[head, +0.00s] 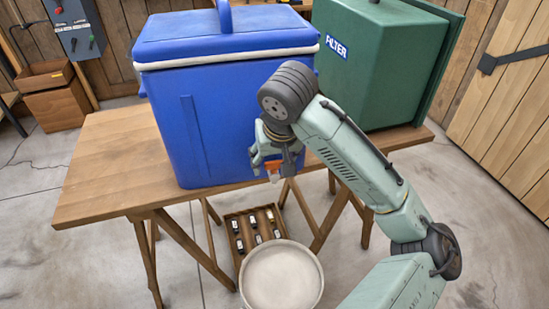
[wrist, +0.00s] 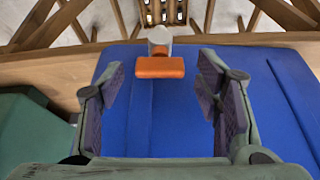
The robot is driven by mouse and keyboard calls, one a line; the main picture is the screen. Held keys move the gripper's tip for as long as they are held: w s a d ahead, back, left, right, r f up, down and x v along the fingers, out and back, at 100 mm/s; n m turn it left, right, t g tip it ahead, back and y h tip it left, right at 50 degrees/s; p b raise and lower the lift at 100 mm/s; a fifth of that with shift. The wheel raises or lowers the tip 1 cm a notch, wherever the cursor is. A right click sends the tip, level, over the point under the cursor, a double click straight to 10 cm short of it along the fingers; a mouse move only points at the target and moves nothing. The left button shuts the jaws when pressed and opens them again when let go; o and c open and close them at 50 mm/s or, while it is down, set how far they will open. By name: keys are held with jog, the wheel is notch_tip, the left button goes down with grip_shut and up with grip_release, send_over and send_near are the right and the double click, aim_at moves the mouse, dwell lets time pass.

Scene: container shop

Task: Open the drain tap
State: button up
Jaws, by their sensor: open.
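The blue cooler (head: 205,115) stands on the wooden table, its lid closed. Its drain tap (head: 273,170) shows as a small orange and white piece low on its front, partly hidden by my gripper (head: 274,160). In the wrist view the tap's orange handle (wrist: 160,67) lies crosswise on a pale grey body (wrist: 160,40). My gripper (wrist: 163,75) is open, one finger to each side of the handle with a gap on both sides. No finger visibly touches the handle. I cannot tell whether it sits fully between the fingertips or just beyond them.
A green box marked FILTER (head: 375,65) stands right of the cooler on the table (head: 110,170). Below on the floor are a round pale bucket (head: 281,277) and a wooden crate (head: 228,222) with several small items. A grey switch box (head: 75,22) hangs back left.

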jog(key=shift+c, duration=0.2)
jog(key=c, duration=1.1)
jog(key=shift+w+d+n+g+y+p, duration=0.15)
jog(key=shift+n+y+p, duration=0.3)
jog(key=shift+n, duration=1)
jog(key=shift+s+a+n+g+y+p, duration=0.1)
jog(key=shift+n+g+y+p, duration=0.3)
jog(key=shift+n, duration=1.05)
jog(key=shift+y, duration=0.25)
jog(key=o, duration=1.1)
jog(key=shift+o, duration=0.2)
